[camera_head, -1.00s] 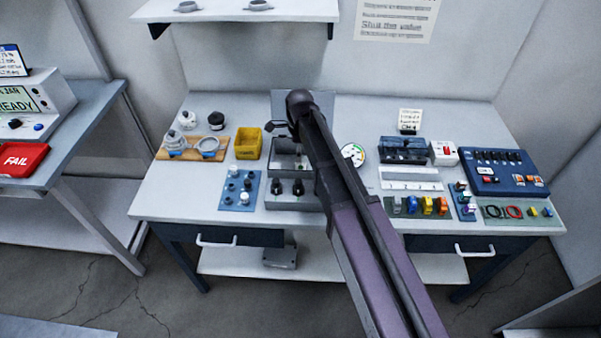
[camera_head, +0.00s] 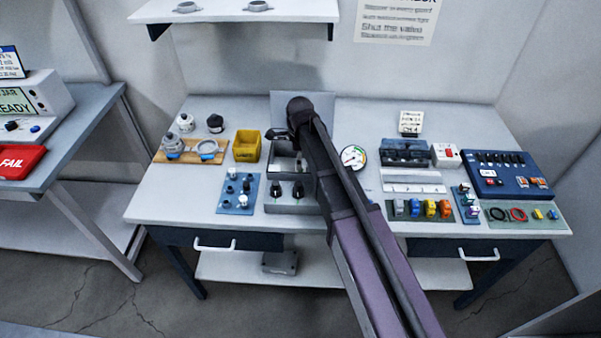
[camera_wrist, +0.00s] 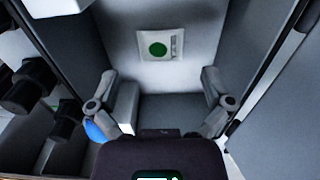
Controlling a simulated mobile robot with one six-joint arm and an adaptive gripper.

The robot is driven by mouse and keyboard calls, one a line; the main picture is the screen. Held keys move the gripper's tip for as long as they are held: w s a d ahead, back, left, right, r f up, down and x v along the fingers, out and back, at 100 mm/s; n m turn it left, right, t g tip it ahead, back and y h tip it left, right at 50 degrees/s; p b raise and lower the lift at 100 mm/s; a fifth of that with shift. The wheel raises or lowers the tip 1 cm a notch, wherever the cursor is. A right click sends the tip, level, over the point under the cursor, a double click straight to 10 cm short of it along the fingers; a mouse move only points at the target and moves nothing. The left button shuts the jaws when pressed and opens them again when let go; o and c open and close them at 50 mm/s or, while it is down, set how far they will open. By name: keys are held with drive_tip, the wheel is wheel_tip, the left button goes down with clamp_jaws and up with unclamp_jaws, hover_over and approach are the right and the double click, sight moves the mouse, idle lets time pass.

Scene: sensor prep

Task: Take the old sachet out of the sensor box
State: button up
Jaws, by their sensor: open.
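The sensor box (camera_head: 285,163) is a grey open box left of centre on the bench, partly hidden by my arm. A raised grey panel (camera_head: 283,104) stands behind it. In the wrist view I look down between the box's grey walls (camera_wrist: 262,50). A white sachet (camera_wrist: 159,45) with a green dot lies inside, beyond the fingertips. My gripper (camera_wrist: 160,90) is open, its two fingers apart with no sachet between them. A small white block (camera_wrist: 127,103) shows beside the left finger. In the head view the gripper (camera_head: 279,134) is small and mostly hidden by the arm.
A yellow bin (camera_head: 247,146) and a wooden board (camera_head: 178,155) with round parts stand left of the box. A blue plate with knobs (camera_head: 238,194) and a grey block with black knobs (camera_head: 290,204) sit in front. A round gauge (camera_head: 354,156) is on the right.

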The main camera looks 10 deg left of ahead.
drive_tip(key=shift+d+f+b, duration=0.1)
drive_tip(key=shift+f+b, duration=1.8)
drive_tip(key=shift+f, duration=0.25)
drive_tip(key=c, duration=0.9)
